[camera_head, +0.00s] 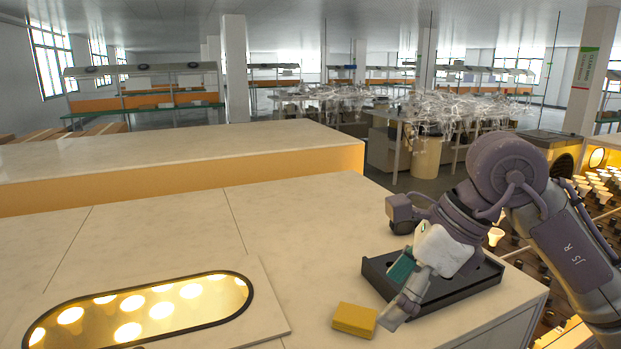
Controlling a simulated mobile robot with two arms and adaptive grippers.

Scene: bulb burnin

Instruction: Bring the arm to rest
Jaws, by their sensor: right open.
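My right arm (545,215) comes in from the right and bends down over the counter. My right gripper (394,316) points down at the front edge of a black tray (462,293), just right of a yellow block (354,320). The gripper is open and I see nothing held in it. I cannot tell whether its tip touches the counter or the block. A teal piece (401,267) shows at the tray's left end, partly hidden by the gripper. My left gripper is not in view.
An oval window with lit bulbs (128,331) is set in the pale counter (160,240) at the lower left. More lit bulbs (601,183) stand in racks at the right, beside my arm. The counter's middle is clear. Cluttered tables (395,150) stand farther back.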

